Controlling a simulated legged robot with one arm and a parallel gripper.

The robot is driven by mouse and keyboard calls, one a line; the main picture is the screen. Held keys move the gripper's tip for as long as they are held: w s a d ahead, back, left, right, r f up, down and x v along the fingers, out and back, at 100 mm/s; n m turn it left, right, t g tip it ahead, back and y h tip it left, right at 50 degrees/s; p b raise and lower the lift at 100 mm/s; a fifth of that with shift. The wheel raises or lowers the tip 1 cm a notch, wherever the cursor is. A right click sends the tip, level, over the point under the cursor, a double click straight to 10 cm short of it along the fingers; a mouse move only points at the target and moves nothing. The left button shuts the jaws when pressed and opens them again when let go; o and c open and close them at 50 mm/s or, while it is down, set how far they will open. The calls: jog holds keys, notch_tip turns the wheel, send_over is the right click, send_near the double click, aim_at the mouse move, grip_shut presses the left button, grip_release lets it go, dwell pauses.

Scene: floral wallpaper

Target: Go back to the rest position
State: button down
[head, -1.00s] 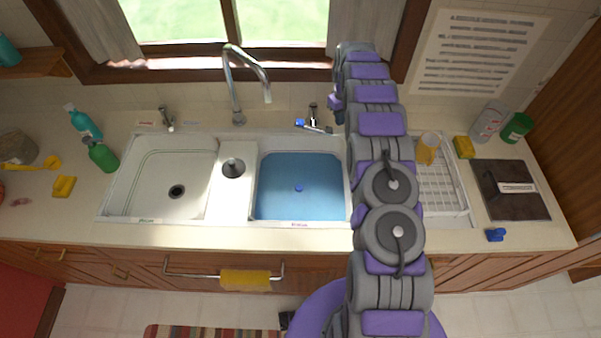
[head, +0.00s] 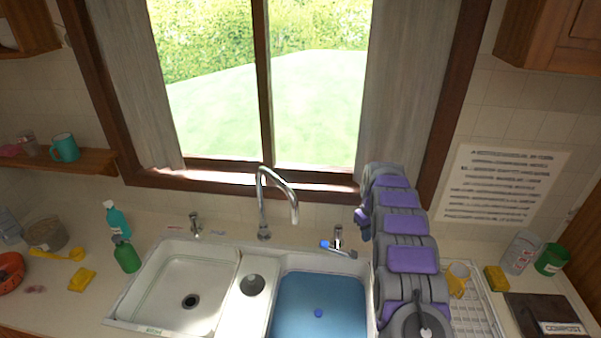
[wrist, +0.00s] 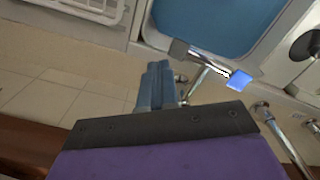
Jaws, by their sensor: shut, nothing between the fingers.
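My gripper shows in the wrist view (wrist: 158,88), its two blue-grey fingers pressed together with nothing between them. In that view it is near the tap with the blue end (wrist: 238,80), overlapping part of it; I cannot tell whether they touch. In the head view my grey and purple arm rises on the right, in front of the right side of the sink. The gripper itself is hard to make out there, near the arm's upper end.
The blue basin (head: 318,300) and white basin (head: 165,290) are below. A tall curved faucet (head: 263,205) stands left of the arm. A drying rack (head: 475,315) with a yellowish cup (head: 457,280) lies right. Green bottles (head: 126,256) stand at left. The window is behind.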

jog(key=s+a+r+m+b, duration=0.1)
jog(key=s+a+r+b, duration=0.25)
jog(key=s+r, duration=0.55)
jog(key=s+a+r+m+b, duration=0.15)
jog(key=s+a+r, duration=0.4)
jog(key=s, duration=0.65)
jog(key=s+a+f+b, duration=0.1)
jog(key=s+b, duration=0.1)
jog(key=s, duration=0.9)
jog(key=s+a+f+m+g+b, duration=0.1)
jog(key=s+a, duration=0.1)
jog(key=s, duration=0.9)
jog(key=s+a+f+b, duration=0.1)
jog(key=s+b, duration=0.1)
jog(key=s, duration=0.9)
jog(key=shift+s+a+f+g+b, duration=0.25)
jog(key=shift+a+f+g+b, duration=0.1)
jog(key=shift+a+g, duration=0.05)
